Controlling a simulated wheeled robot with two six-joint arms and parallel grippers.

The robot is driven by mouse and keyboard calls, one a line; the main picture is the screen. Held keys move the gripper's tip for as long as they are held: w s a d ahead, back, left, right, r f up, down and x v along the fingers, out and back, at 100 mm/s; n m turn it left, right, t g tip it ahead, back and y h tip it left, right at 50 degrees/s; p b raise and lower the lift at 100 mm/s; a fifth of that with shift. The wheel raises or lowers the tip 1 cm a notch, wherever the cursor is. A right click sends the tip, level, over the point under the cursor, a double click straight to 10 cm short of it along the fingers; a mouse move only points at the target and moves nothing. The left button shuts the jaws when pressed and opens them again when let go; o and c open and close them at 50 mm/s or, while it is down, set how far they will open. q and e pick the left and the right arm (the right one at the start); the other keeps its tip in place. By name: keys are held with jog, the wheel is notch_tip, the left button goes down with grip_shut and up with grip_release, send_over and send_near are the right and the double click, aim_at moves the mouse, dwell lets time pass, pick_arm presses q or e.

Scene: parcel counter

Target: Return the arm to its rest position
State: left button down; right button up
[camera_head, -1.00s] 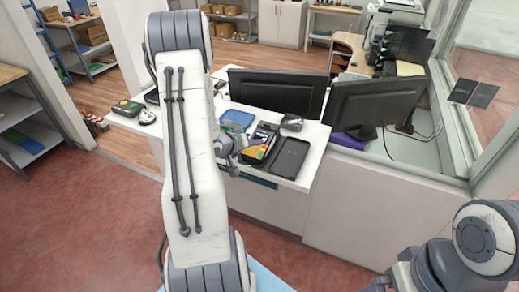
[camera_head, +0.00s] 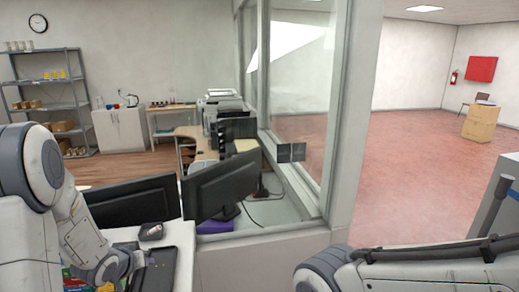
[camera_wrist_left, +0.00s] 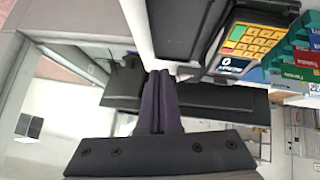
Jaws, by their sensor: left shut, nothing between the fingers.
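My left arm comes in from the left in the head view. Its gripper (camera_head: 124,268) is low over the counter (camera_head: 180,236), beside a black tray (camera_head: 162,268). In the left wrist view the gripper's dark fingers (camera_wrist_left: 160,80) are together with nothing between them. My right arm crosses the lower right of the head view. Its gripper is out of view.
Two black monitors (camera_head: 132,202) (camera_head: 222,186) stand close behind the tray. A dark handheld device (camera_head: 151,231) lies near them. The wrist view shows a yellow-keyed terminal (camera_wrist_left: 254,40) and green boxes (camera_wrist_left: 294,56). A glass partition stands right of the monitors.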

pick_arm(q)
jog(key=s+d+r+m+g+b, duration=0.1)
jog(key=s+d+m+g, duration=0.15)
jog(key=s+d, duration=0.45)
jog(key=s+d+r+m+g+b, duration=0.1)
jog(key=s+d+r+m, duration=0.15)
jog(key=d, duration=0.95)
jog(key=s+d+m+g+b, duration=0.1)
jog(key=s+d+m+g, duration=0.1)
jog(key=s, duration=0.8)
jog(key=s+d+m+g+h, duration=0.1)
jog(key=s+d+m+g, duration=0.2)
jog(key=s+d, duration=0.4)
jog(key=s+m, duration=0.1)
jog(key=s, duration=0.1)
jog(key=shift+s+r+b, duration=0.25)
jog(key=shift+s+b, duration=0.15)
jog(key=shift+a, duration=0.1)
